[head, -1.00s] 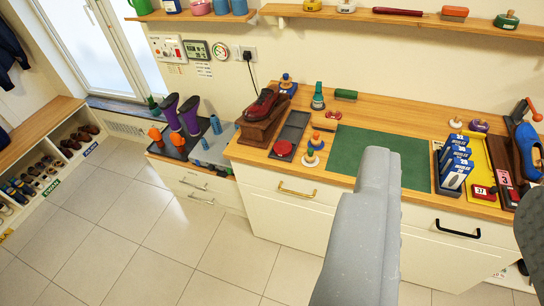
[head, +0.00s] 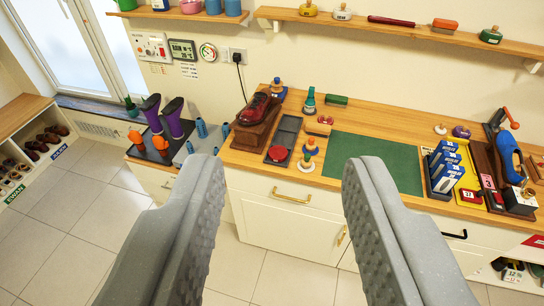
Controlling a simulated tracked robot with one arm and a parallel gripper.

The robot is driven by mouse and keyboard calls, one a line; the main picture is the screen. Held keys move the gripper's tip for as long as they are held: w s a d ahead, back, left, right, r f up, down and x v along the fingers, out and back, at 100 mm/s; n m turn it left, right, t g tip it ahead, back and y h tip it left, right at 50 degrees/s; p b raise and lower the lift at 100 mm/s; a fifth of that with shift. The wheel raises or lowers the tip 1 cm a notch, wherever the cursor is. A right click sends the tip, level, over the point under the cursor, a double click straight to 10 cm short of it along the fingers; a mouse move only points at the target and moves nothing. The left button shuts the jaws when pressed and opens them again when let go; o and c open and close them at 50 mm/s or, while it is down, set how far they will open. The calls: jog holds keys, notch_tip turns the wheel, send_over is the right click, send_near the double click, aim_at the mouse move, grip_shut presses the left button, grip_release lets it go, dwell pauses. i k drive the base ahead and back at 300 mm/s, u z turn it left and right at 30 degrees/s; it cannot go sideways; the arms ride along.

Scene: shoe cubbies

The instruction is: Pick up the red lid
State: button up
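The round red lid (head: 277,154) lies at the front end of a dark, narrow tray (head: 291,124) on the wooden worktop. My gripper (head: 283,172) is open and empty, its two grey, ridged fingers spread wide in the foreground. In the picture, the lid shows in the gap between the fingertips, nearer the left one. The fingers appear well short of the worktop and touch nothing there.
A red shoe on a wooden block (head: 252,118) stands left of the tray. A stacked knob piece (head: 308,156) stands close on the lid's right. A green mat (head: 376,160) lies bare further right. Blue boxes (head: 446,168) stand beyond it.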

aim_at(325, 119)
jog(key=u, duration=0.05)
jog(key=i, duration=1)
jog(key=z, duration=0.4)
